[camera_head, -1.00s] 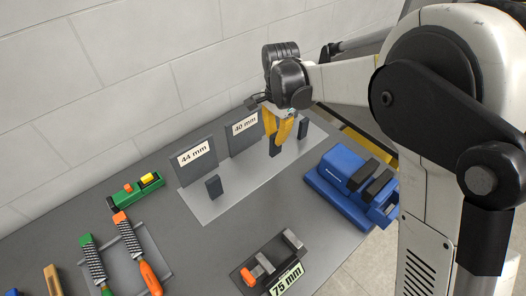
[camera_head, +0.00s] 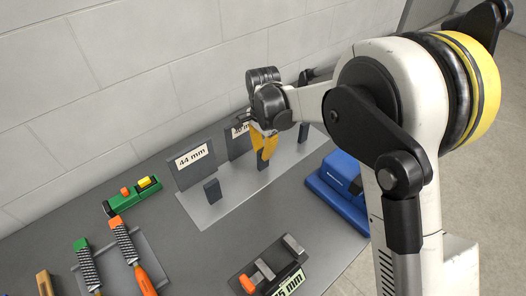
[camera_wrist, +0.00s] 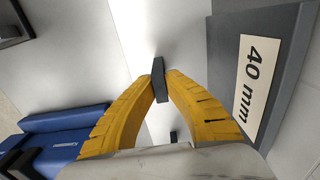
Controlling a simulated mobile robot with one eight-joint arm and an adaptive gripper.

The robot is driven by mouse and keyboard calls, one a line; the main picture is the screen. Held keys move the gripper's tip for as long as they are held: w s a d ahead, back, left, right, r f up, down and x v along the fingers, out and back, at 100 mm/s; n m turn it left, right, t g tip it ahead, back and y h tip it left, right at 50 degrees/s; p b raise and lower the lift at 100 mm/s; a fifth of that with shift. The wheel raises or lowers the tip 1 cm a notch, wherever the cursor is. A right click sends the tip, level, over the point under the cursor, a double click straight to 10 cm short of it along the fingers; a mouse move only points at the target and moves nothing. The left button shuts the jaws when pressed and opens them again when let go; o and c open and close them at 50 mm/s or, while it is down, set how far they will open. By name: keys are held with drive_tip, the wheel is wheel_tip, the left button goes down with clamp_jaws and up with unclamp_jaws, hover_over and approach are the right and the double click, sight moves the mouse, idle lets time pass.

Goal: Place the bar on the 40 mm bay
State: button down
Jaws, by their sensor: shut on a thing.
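My gripper (camera_head: 262,149) has yellow fingers shut on a dark upright bar (camera_head: 262,164). In the wrist view the bar (camera_wrist: 158,80) is pinched between the two fingertips (camera_wrist: 158,86). The bar is over the light grey plate (camera_head: 235,185), in front of the 40 mm panel (camera_head: 238,148), whose label (camera_wrist: 250,85) is in the wrist view. My gripper partly hides that label in the head view. I cannot tell whether the bar touches the plate. The 44 mm panel (camera_head: 192,165) stands to the left.
Dark blocks stand on the plate at left (camera_head: 212,190) and right (camera_head: 303,132). A blue device (camera_head: 338,190) is at the right, a 75 mm gauge (camera_head: 272,272) at the front. A green tool (camera_head: 132,196) and files (camera_head: 125,245) lie left. Bare table lies between plate and gauge.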

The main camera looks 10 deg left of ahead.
drive_tip(key=c, duration=1.6)
unclamp_jaws()
drive_tip(key=shift+r, duration=0.1)
wheel_tip(320, 180, up, 12)
drive_tip(key=p, duration=0.3)
drive_tip(key=s+d+r+n+t, duration=0.1)
drive_tip(key=d+r, duration=0.5)
drive_tip(key=d, duration=0.2)
drive_tip(key=s+d+n+t, duration=0.2)
drive_tip(key=s+d, duration=0.4)
drive_tip(key=d, duration=0.2)
drive_tip(key=s+d+r+n+t, duration=0.1)
drive_tip(key=s+d+n+t, duration=0.1)
drive_tip(key=s+d, duration=0.4)
drive_tip(key=s+d+n+t, duration=0.2)
drive_tip(key=s+d, duration=0.4)
drive_tip(key=d, duration=0.5)
drive_tip(key=shift+s+r, duration=0.15)
drive_tip(key=shift+r, duration=0.15)
